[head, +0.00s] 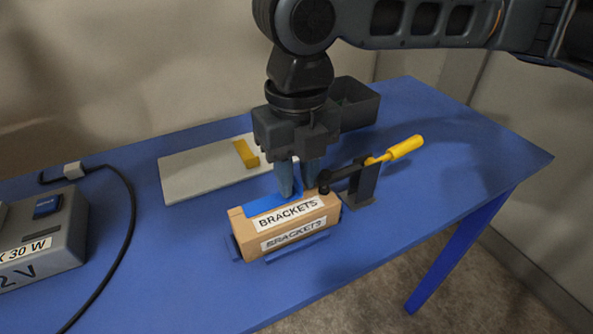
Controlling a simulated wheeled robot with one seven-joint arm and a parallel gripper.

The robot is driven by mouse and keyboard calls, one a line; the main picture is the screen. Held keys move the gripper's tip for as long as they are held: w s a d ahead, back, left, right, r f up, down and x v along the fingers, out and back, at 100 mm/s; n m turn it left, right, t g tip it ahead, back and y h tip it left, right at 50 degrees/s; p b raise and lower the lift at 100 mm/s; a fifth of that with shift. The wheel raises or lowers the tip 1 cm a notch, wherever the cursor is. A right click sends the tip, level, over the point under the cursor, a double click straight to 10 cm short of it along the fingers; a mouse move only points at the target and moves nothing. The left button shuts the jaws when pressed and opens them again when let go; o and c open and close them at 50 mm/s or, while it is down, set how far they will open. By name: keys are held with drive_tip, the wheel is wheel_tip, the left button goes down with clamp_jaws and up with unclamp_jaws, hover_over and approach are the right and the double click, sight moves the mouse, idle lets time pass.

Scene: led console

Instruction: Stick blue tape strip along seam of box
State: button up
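A brown cardboard box (329,214) labelled "BRACKETS" on its top and front sits near the table's front edge, between low blue rails (298,249). The blue tape strip (264,204) shows along the top of the box, its right part running under my gripper. My gripper (299,190) points down over the box top, its two fingers apart with a narrow gap. The fingertips are at or just above the strip; I cannot tell whether they touch it. The fingers hide part of the strip and the seam.
A black toggle clamp (362,186) with a yellow handle (404,148) stands right of the box. Behind lie a pale board (190,178) with a yellow strip (245,153) and a dark grey bin (359,108). A grey power unit (62,232) and black cable occupy the left. The right tabletop is clear.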

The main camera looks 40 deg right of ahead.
drive_tip(key=shift+o, duration=0.2)
drive_tip(key=shift+r+p, duration=0.3)
drive_tip(key=shift+r, duration=3.6)
